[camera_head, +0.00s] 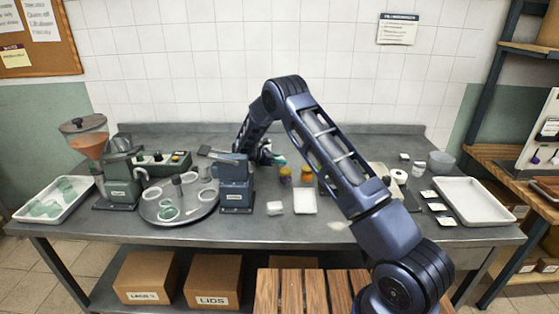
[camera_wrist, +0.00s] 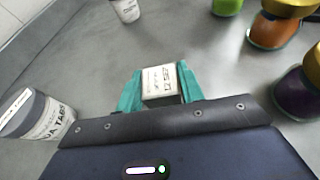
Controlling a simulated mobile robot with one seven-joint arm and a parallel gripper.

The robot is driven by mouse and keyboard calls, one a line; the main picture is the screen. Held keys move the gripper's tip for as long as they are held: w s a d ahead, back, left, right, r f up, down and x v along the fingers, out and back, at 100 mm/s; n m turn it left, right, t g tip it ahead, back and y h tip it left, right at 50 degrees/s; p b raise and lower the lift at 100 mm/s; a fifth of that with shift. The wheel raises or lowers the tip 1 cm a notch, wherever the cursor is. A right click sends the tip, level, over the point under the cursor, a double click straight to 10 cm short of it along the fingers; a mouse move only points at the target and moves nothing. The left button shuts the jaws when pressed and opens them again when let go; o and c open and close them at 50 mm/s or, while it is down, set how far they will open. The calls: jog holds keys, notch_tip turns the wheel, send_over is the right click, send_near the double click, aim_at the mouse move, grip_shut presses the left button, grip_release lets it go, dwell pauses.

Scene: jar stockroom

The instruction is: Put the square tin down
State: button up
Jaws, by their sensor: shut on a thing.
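The square tin (camera_wrist: 161,83) shows in the wrist view as a small box with a pale printed label on its top. My gripper (camera_wrist: 160,86) has teal fingers, one on each side of the tin, and is shut on it. The bench top (camera_wrist: 195,60) is close around the tin; I cannot tell whether the tin's underside touches it. In the head view my gripper (camera_head: 277,160) is low over the back middle of the bench. There my arm hides most of it, and I cannot make out the tin.
A white tub marked "DA TABS" (camera_wrist: 40,116) stands left of my gripper. An orange jar (camera_wrist: 274,30), a dark purple jar (camera_wrist: 296,94) and a green jar (camera_wrist: 227,6) stand to the right. A white container (camera_wrist: 126,9) stands farther back. Bare bench lies between them.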

jog(key=o, duration=1)
jog(key=shift+f, duration=0.1)
jog(key=shift+a+r, duration=0.2)
jog(key=shift+r, duration=0.05)
jog(key=v, duration=1.1)
jog(key=shift+s+a, duration=0.15)
jog(key=shift+a, duration=0.05)
jog(key=s+d+r+m+g+y, duration=0.25)
jog(key=s+d+r+m, duration=0.35)
jog(key=d+r, duration=0.75)
jog(key=s+d+r+m+g+y, duration=0.3)
jog(key=s+d+r, duration=0.4)
jog(key=d+r, duration=0.6)
jog(key=s+d+r+m+t+y, duration=0.1)
jog(key=s+d+r+m+y, duration=0.1)
jog(key=s+d+m, duration=0.5)
jog(key=s+d+r+t+y, duration=0.15)
jog(key=s+d, duration=0.25)
jog(key=s, duration=0.7)
jog(key=s+d+f+m+t+y, duration=0.1)
jog(key=s+m, duration=0.2)
jog(key=s, duration=0.5)
jog(key=s+d+m+t+y, duration=0.1)
jog(key=s+d+m+y, duration=0.1)
jog(key=s, duration=0.6)
jog(key=shift+f+m, duration=0.4)
jog(key=shift+m, duration=0.4)
